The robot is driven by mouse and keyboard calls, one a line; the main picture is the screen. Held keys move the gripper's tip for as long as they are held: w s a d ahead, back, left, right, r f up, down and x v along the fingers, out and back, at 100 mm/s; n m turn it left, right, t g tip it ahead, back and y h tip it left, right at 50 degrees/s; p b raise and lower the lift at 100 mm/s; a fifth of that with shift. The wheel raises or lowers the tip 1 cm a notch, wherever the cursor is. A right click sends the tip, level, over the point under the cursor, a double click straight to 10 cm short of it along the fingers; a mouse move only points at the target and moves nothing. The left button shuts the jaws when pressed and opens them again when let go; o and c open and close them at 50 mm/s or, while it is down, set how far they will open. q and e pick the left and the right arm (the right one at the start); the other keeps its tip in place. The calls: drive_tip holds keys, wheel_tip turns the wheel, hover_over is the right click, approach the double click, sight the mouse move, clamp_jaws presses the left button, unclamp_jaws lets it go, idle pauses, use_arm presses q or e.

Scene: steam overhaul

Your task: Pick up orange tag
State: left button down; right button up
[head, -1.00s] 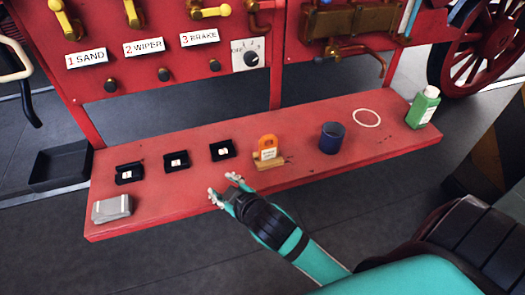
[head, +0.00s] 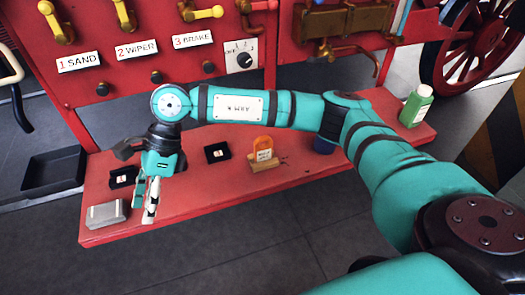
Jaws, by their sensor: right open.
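The orange tag (head: 262,143) stands upright on a small wooden block (head: 265,164) on the red bench, with a white label on its front. My right gripper (head: 148,205) is open and points down over the left part of the bench. It is empty, well to the left of the tag, between the grey box and the black holders. My right arm reaches across the view above the bench and hides part of its back. My left gripper is not in view.
Small black holders (head: 217,152) sit on the red bench (head: 225,194); one is hidden behind my gripper. A grey metal box (head: 107,214) is at the left end. A green bottle (head: 416,107) stands at the right.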

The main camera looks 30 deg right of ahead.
drive_tip(key=w+d+r+t+h, duration=0.1)
drive_tip(key=w+d+h, duration=0.2)
drive_tip(key=d, duration=0.4)
drive_tip(key=w+d+r+t+h, duration=0.1)
drive_tip(key=w+d+h, duration=0.25)
drive_tip(key=d, duration=0.45)
drive_tip(key=m+h, duration=0.1)
drive_tip(key=h, duration=0.3)
approach(262, 146)
drive_tip(key=shift+h, duration=0.35)
drive_tip(key=p+x, duration=0.1)
drive_tip(key=x, duration=0.1)
drive_tip(key=p+x, duration=0.1)
drive_tip(key=x, duration=0.1)
drive_tip(key=shift+s+f, duration=0.25)
drive_tip(key=shift+f, duration=0.2)
drive_tip(key=p+x, duration=0.2)
drive_tip(key=x, duration=0.3)
drive_tip(key=shift+w+f, duration=0.15)
drive_tip(key=shift+f, duration=0.05)
drive_tip(key=shift+d+f, duration=0.1)
drive_tip(key=shift+f, duration=0.2)
drive_tip(key=shift+c, duration=0.2)
clamp_jaws()
